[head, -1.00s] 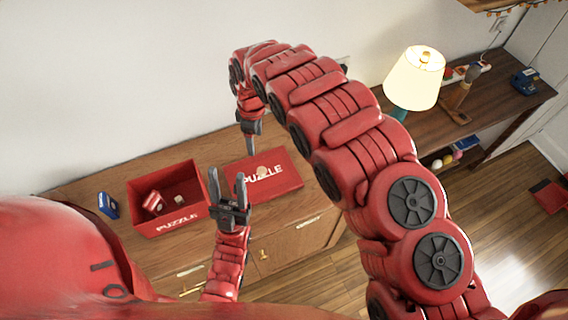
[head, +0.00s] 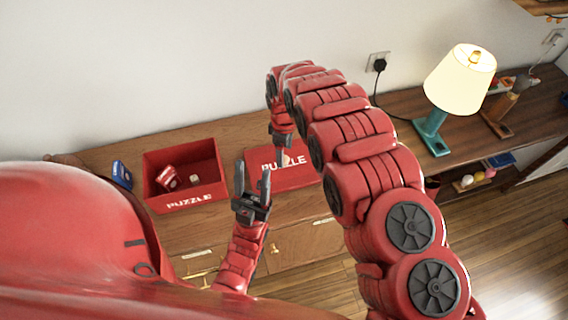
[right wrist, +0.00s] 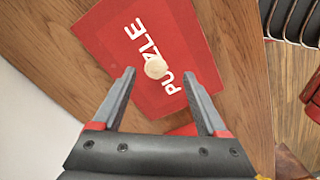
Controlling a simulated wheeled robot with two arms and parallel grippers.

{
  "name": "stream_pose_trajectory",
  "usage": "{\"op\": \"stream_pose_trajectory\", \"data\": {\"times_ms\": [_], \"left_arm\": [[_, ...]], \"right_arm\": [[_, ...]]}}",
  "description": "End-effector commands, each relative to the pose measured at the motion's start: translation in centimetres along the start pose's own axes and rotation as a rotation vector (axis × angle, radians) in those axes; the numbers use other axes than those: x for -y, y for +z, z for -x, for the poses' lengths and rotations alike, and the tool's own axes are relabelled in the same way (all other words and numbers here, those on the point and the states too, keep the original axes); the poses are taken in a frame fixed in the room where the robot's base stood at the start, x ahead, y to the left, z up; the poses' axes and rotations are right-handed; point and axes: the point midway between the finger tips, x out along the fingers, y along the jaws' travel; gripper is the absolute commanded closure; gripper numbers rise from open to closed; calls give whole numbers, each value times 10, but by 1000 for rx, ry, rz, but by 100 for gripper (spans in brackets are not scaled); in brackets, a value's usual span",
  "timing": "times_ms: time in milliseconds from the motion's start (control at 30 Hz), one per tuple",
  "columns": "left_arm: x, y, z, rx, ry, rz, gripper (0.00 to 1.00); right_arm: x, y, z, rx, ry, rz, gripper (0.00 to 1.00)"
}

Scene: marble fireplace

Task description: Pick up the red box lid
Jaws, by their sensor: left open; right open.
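The red box lid (head: 295,178), marked PUZZLE, lies flat on the wooden cabinet, with a pale round knob (right wrist: 155,68) on its face. The lid (right wrist: 112,38) fills the upper middle of the right wrist view. My right gripper (right wrist: 160,88) is open and empty over the lid, the knob between and slightly beyond its fingertips. In the head view my right gripper (head: 284,150) is partly hidden, above the lid. My left gripper (head: 252,176) is open and empty, in front of the lid's left part in the picture.
An open red PUZZLE box (head: 185,201) holding small items stands left of the lid, with a blue object (head: 122,174) beside it. A lit lamp (head: 460,80) with a teal base stands at the right on a darker shelf. The wall is behind.

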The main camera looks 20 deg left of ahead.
Motion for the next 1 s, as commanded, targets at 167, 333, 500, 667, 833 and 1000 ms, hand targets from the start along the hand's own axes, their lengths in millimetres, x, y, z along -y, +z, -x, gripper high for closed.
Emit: {"op": "stream_pose_trajectory", "data": {"times_ms": [167,333,500,667,833,1000], "left_arm": [[1,-2,-14,0,0,0,50],[1,-4,-23,0,0,0,50],[1,-4,-23,0,0,0,50],[1,-4,-24,0,0,0,50],[1,-4,-24,0,0,0,50],[1,-4,-24,0,0,0,50]], "right_arm": [[-2,1,-12,1,-1,0,24],[-4,1,-28,2,-1,0,24],[-6,-1,-43,-2,3,-1,24],[-4,1,-50,2,-1,-1,24],[-5,1,-51,1,0,-1,24],[-5,1,-50,0,1,0,39]]}}
